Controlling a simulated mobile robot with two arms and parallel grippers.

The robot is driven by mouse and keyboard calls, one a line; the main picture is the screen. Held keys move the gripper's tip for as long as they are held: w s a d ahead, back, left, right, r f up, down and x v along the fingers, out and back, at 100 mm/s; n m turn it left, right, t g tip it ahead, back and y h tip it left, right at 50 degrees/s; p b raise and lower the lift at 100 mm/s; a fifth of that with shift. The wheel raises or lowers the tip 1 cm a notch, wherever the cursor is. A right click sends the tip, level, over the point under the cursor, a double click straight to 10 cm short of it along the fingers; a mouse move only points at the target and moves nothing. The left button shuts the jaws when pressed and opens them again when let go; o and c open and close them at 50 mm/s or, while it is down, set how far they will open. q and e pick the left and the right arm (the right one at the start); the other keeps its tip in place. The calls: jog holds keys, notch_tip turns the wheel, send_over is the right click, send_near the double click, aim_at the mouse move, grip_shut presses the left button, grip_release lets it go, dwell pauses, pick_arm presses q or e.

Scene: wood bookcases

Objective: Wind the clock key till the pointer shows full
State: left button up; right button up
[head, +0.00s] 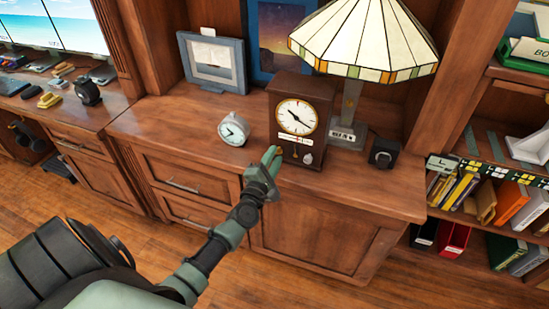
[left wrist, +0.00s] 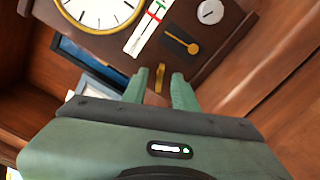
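The dark wooden clock (head: 299,118) stands on the cabinet top; its lower front also fills the top of the left wrist view (left wrist: 218,40). Below its white dial are a pale gauge strip with green and red marks (left wrist: 145,32), a brass lever-like piece on a dark plate (left wrist: 181,39) and a round silver knob (left wrist: 210,12). I cannot read the pointer surely. My left gripper (head: 271,154) is at the clock's lower left front, fingers apart. A small brass piece (left wrist: 159,77), perhaps the key, shows between the fingers with gaps on both sides. My right gripper is not in view.
A small silver alarm clock (head: 234,130) stands left of the clock. A lamp (head: 352,100) rises close behind on the right, and a black box (head: 383,152) sits beyond. Picture frames (head: 213,62) stand at the back. The cabinet top's left part is clear.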

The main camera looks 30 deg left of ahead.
pick_arm(q)
jog(key=shift+w, duration=0.1)
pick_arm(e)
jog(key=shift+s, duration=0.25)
pick_arm(q)
grip_shut()
jog(key=shift+m, duration=0.4)
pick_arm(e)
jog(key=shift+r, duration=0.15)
